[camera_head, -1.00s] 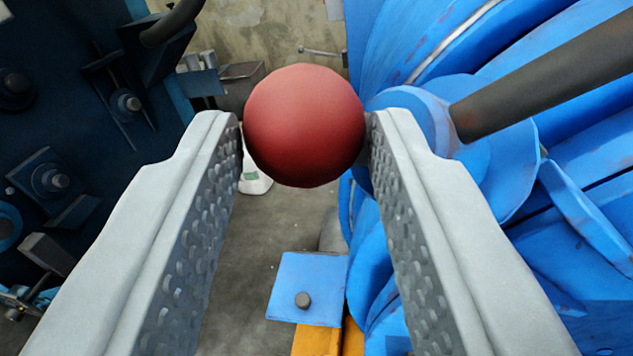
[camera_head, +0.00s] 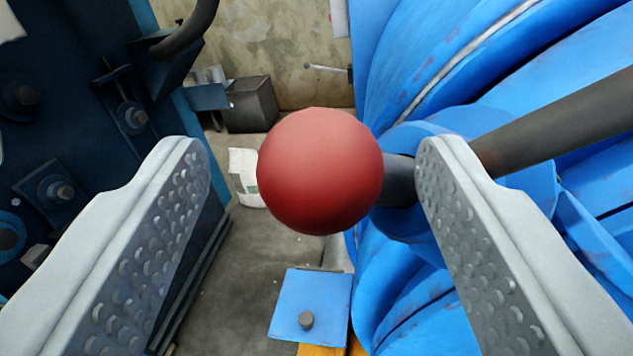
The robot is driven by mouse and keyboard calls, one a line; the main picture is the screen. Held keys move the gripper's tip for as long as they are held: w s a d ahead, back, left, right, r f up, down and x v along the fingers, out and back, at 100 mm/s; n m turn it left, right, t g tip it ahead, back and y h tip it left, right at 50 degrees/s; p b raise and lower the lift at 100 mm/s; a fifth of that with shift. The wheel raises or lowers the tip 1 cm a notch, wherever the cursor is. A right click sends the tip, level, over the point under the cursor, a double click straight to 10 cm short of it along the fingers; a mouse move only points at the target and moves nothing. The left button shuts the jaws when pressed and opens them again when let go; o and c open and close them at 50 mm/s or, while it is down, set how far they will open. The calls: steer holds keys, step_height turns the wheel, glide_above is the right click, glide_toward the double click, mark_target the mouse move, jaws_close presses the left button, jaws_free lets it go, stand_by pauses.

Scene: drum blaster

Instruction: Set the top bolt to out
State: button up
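A red ball knob (camera_head: 320,172) sits in the middle of the view, on the end of a short dark shaft (camera_head: 400,182) at the blue drum machine. My gripper (camera_head: 312,150) is open, with its two grey studded fingers on either side of the knob. A clear gap shows between the left finger and the knob. The right finger is apart from the knob and overlaps the dark shaft in the picture; I cannot tell if they touch. Part of the shaft is hidden. I cannot tell from this view which part is the top bolt or its position.
A dark bar (camera_head: 555,115) crosses the blue drum (camera_head: 470,60) at the right. A dark blue panel (camera_head: 75,110) with several bolts stands at the left. Below is a blue plate (camera_head: 312,305) with a bolt head. Concrete floor (camera_head: 235,275) shows between.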

steer(key=s+a, duration=0.2)
steer(key=s, duration=1.5)
steer(key=shift+s, duration=0.1)
